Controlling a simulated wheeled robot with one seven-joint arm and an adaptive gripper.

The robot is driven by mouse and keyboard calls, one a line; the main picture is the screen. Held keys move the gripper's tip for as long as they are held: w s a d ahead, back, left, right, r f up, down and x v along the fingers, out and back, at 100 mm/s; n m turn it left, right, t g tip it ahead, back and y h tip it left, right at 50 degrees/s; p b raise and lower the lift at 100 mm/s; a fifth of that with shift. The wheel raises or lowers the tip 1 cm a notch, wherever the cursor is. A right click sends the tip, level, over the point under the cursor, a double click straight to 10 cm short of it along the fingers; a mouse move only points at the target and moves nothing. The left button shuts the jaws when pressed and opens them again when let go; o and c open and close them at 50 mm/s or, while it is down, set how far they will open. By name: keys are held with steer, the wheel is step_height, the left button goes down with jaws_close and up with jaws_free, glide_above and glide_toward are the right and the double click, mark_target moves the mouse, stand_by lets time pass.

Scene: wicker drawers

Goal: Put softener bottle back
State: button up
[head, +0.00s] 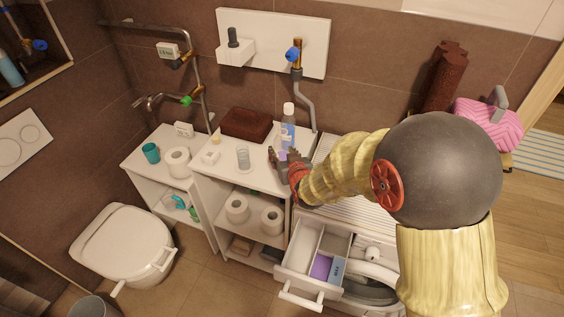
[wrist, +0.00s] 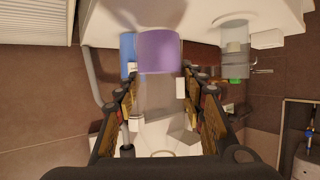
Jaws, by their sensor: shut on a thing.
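My gripper (head: 287,162) is over the right end of the white cabinet top, shut on a clear bottle with a purple lower part, which I take to be the softener bottle (head: 283,155). In the wrist view, the bottle's purple part (wrist: 160,50) shows beyond the fingers (wrist: 160,85), close to the white top; its clear body is between them. The view is inverted and the bottle looks roughly upright. Whether its base touches the top is unclear. Another bottle with a white cap and blue label (head: 288,125) stands just behind; its blue part (wrist: 127,48) shows beside the purple.
A clear glass (head: 243,158) and a brown wicker box (head: 247,125) share the cabinet top. Below right, a washing machine's detergent drawer (head: 305,255) is pulled out, with purple in one compartment. A toilet (head: 125,245) stands left. A pipe (head: 308,105) runs behind the bottles.

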steer(key=shift+w+a+f+b, duration=0.1)
steer(key=shift+f+b, duration=0.4)
steer(key=shift+f, duration=1.15)
steer(key=shift+f, duration=0.15)
steer(key=o, duration=1.2)
steer(key=shift+o, duration=0.6)
